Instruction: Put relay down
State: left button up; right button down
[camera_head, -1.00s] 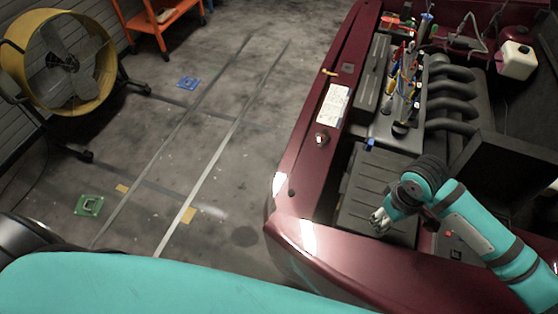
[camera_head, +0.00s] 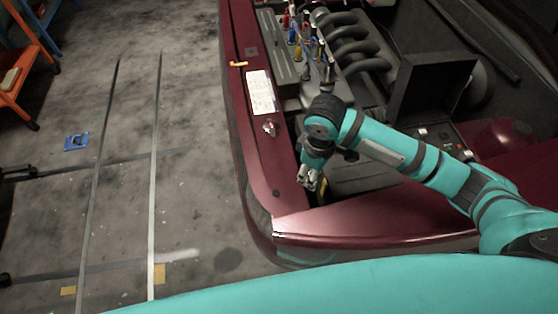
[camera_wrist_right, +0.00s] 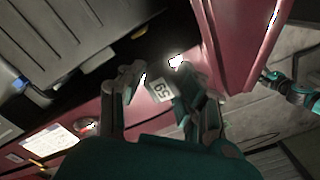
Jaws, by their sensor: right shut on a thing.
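My right gripper (camera_head: 309,180) is over the inner edge of the maroon car's fender, at the front left corner of the engine bay. In the right wrist view my right gripper (camera_wrist_right: 160,98) is shut on a small block with a pale numbered label, the relay (camera_wrist_right: 158,89). The relay is held above a dark gap beside the maroon panel. In the head view it is too small to make out clearly. An open black box (camera_head: 440,135) with its lid raised sits to the right, partly behind my right arm. My left gripper is not seen in the head view.
The maroon fender (camera_head: 275,170) carries a white label (camera_head: 261,92) and a small round cap (camera_head: 270,128). Several screwdrivers (camera_head: 305,40) stand upright by the engine hoses. The grey floor (camera_head: 190,200) left of the car is mostly clear, with a blue item (camera_head: 76,142).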

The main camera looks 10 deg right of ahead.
jog(key=w+a, duration=0.1)
jog(key=w, duration=0.1)
jog(key=w+a, duration=0.4)
jog(key=shift+w+a+f+p, duration=0.15)
jog(key=shift+w+f+p, duration=0.15)
jog(key=shift+f+p, duration=0.1)
jog(key=shift+w+a, duration=0.35)
jog(key=shift+w, duration=0.15)
jog(key=shift+w+a+f, duration=0.15)
jog(key=shift+w+f, duration=0.05)
jog(key=shift+w, duration=0.05)
jog(key=shift+f+p, duration=0.35)
jog(key=shift+f, duration=1.3)
jog(key=shift+f, duration=0.1)
jog(key=c, duration=0.9)
grip_release()
